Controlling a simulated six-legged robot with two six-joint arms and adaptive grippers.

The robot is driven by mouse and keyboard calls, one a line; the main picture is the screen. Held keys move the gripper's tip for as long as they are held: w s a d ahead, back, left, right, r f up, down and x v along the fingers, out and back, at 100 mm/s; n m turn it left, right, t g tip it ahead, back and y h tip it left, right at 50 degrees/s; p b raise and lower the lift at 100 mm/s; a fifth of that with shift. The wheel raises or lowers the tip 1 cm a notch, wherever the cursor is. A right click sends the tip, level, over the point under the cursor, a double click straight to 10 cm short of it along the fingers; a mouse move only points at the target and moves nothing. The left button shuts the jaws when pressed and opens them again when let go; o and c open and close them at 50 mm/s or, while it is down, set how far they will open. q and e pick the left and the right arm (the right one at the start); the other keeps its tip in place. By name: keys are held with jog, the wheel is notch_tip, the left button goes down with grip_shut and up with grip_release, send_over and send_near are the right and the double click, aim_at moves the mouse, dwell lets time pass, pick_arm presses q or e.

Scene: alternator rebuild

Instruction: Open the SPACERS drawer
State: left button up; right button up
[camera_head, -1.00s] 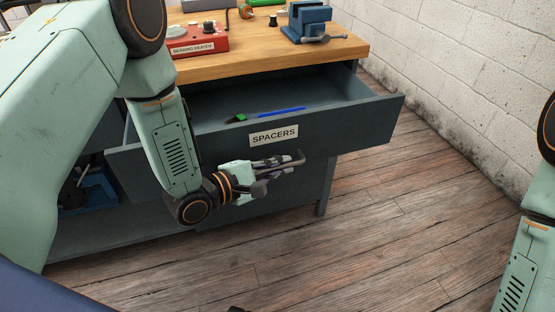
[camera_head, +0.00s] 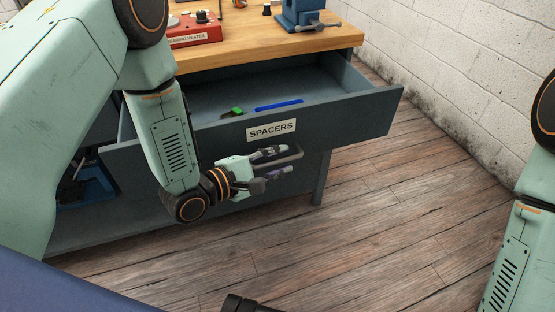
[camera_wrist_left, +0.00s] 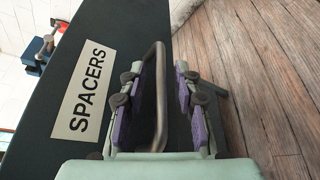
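The SPACERS drawer (camera_head: 340,118) stands pulled well out of the bench, its inside showing from above. Its front has a white SPACERS label (camera_head: 271,129) and a bar handle (camera_head: 294,152) below it. My left gripper (camera_head: 272,165) is at the handle with its fingers apart. In the left wrist view the handle (camera_wrist_left: 160,100) runs between the two purple-padded fingers of the left gripper (camera_wrist_left: 158,105), with gaps on both sides. The label (camera_wrist_left: 84,92) is left of the fingers there. My right arm shows at the right edge, but its gripper is out of view.
A green piece (camera_head: 232,112) and a blue strip (camera_head: 279,105) lie in the drawer. The wooden bench top (camera_head: 250,45) holds a red bearing heater (camera_head: 195,32) and a blue vise (camera_head: 300,12). A white brick wall (camera_head: 460,75) is at right. The plank floor (camera_head: 400,210) ahead is clear.

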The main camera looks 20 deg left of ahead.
pick_arm(q)
jog(key=v, duration=1.2)
dwell(0.6)
dwell(0.5)
jog(key=s+a+f+m+g+y, duration=0.2)
jog(key=s+f+m+g+y, duration=0.4)
jog(key=f+m, duration=0.5)
jog(key=s+a+f+m+g+y, duration=0.1)
jog(key=s+f+m+g+y, duration=0.2)
jog(key=s, duration=1.3)
jog(key=shift+s+a+f+m+g, duration=0.3)
jog(key=shift+f+m+g, duration=1.3)
jog(key=shift+f, duration=0.9)
